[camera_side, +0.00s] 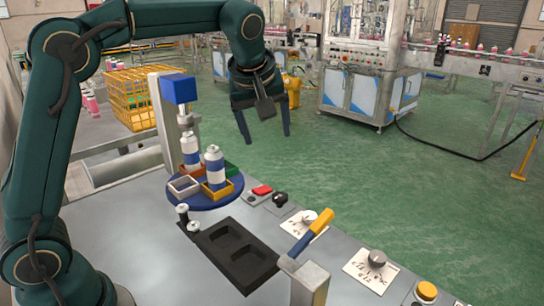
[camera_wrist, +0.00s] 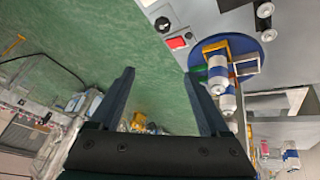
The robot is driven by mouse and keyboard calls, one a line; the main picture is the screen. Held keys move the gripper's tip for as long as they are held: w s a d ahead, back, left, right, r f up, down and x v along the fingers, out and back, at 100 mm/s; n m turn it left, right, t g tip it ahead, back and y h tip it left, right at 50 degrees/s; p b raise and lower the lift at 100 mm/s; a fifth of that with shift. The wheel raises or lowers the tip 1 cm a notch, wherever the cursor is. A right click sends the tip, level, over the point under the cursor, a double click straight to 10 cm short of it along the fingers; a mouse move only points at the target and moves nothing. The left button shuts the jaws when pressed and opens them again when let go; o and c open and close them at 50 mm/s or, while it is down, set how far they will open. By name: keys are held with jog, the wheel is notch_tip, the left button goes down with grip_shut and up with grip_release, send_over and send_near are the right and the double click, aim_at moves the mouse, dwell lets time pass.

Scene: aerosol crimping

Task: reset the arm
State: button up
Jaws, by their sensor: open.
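My gripper (camera_side: 264,135) hangs in the air behind and to the right of the blue turntable (camera_side: 218,200), fingers pointing down, apart and empty. In the wrist view my gripper (camera_wrist: 160,95) shows two dark fingers spread wide with nothing between them. Two white and blue aerosol cans stand on the turntable: a front can (camera_side: 214,168) in a yellow holder (camera_side: 217,192) and a rear can (camera_side: 190,150) below the blue crimping head (camera_side: 179,90). The cans also show right of the fingers in the wrist view (camera_wrist: 218,75).
A yellow-handled lever (camera_side: 311,235), a red button (camera_side: 262,190), two dial knobs and a yellow button (camera_side: 426,291) line the bench's right side. Open green floor lies below my gripper.

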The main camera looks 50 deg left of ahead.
jog(key=s+d+r+m, duration=0.1)
jog(key=s+r+m, duration=0.15)
jog(key=s, duration=0.55)
jog(key=s+d+f+m+h, duration=0.1)
jog(key=s+d+f+m, duration=0.1)
jog(key=s+f+m, duration=0.2)
jog(key=s+d+f+m+h, duration=0.2)
jog(key=s+f+m, duration=0.2)
jog(key=s, duration=0.5)
jog(key=shift+s+t, duration=0.3)
jog(key=shift+s, duration=0.1)
